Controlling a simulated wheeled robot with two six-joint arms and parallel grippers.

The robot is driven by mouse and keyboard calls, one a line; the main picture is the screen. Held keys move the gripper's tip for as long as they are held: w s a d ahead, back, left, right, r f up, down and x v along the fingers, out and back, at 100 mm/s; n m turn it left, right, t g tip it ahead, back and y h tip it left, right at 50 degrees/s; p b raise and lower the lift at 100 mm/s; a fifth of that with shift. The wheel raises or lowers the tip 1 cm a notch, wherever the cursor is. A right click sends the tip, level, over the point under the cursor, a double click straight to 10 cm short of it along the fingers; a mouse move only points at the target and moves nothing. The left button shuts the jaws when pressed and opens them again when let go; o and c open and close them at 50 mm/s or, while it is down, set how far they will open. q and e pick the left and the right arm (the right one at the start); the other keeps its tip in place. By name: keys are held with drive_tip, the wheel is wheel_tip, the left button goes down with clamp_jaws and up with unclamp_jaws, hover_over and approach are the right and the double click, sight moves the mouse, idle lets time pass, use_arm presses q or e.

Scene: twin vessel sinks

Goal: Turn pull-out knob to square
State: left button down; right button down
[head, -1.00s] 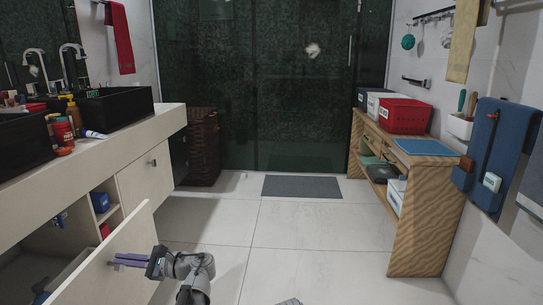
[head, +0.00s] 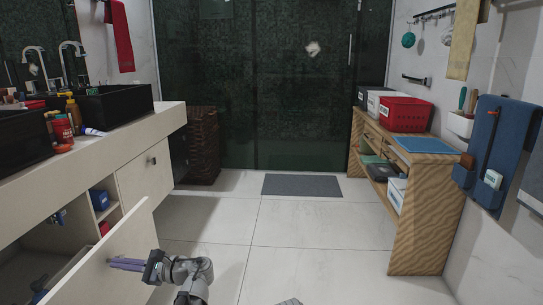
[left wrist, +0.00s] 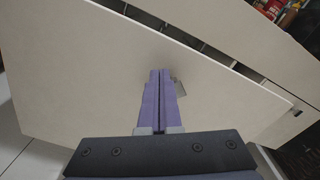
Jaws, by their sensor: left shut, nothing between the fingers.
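My left gripper (head: 116,264) is shut and empty. Its purple fingers point at the front face of the pale panel (head: 104,262), which stands swung or pulled out from the vanity. In the left wrist view the fingertips (left wrist: 161,73) lie over the panel's face (left wrist: 90,70). A small grey metal knob (left wrist: 180,88) shows just right of the fingers, partly hidden by them; I cannot tell whether they touch it or how it is turned. Another small dark knob (head: 153,162) is on the closed front farther along the vanity.
The vanity counter (head: 120,126) holds black vessel sinks (head: 118,105) and several bottles. Behind the panel, the cabinet is open, with a blue box (head: 100,200) on a shelf. A wooden bench (head: 425,225) stands right.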

use_arm(q)
drive_tip(key=shift+s+r, duration=0.15)
drive_tip(key=shift+s+d+r, duration=0.1)
drive_tip(key=shift+s+d, duration=0.15)
drive_tip(key=shift+d, duration=1.25)
drive_tip(key=shift+s+d, duration=0.2)
drive_tip(key=shift+d, duration=1.25)
drive_tip(key=w+a+r+p, duration=0.1)
drive_tip(key=w+a, duration=0.1)
drive_tip(key=a, duration=0.3)
drive_tip(key=shift+w+a+r+p, duration=0.2)
drive_tip(key=shift+w+a+p, duration=0.2)
drive_tip(key=shift+f+b, duration=0.45)
drive_tip(key=shift+s+f, duration=0.15)
drive_tip(key=shift+s, duration=0.15)
